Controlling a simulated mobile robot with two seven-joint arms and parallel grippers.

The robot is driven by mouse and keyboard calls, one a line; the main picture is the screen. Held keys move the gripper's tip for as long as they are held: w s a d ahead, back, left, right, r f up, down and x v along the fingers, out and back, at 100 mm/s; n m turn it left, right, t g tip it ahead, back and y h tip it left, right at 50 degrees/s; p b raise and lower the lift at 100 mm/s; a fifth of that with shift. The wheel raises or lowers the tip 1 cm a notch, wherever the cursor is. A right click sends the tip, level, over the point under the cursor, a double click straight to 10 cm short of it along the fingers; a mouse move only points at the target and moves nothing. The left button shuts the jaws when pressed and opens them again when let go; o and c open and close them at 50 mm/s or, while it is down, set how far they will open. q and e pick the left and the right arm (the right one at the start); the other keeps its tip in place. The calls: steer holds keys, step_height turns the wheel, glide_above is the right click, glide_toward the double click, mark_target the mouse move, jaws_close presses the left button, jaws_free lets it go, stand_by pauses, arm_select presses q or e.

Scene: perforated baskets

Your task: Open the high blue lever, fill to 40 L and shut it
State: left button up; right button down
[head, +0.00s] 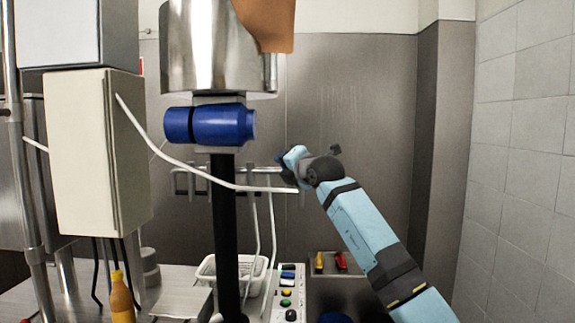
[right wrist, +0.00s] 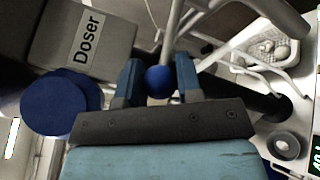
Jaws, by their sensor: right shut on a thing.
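In the right wrist view, a round blue knob (right wrist: 159,82) sits between the two fingers of my right gripper (right wrist: 158,84), which is shut on it. A grey rod (right wrist: 170,38) runs up from the knob; I take this to be the blue lever. In the head view my right gripper (head: 291,163) is at mid-height, right of the black post, and the knob is hidden there. A display (right wrist: 317,156) with green digits is cut off at the right edge of the wrist view, so I cannot read it whole. My left gripper is not in view.
A steel vessel (head: 206,45) with a blue cylinder (head: 209,124) below stands on a black post (head: 224,220). A white pipe (head: 190,167) curves from a cream box (head: 90,150). A button panel (head: 288,285), white basket (head: 232,268) and orange bottle (head: 121,300) stand below.

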steer(key=c, duration=0.8)
jaws_free()
steer(key=shift+a, duration=0.1)
steer(key=shift+s, duration=0.1)
steer(key=shift+s+d, duration=0.2)
steer(key=shift+d, duration=0.05)
steer(key=b+v, duration=0.3)
steer(key=v, duration=1)
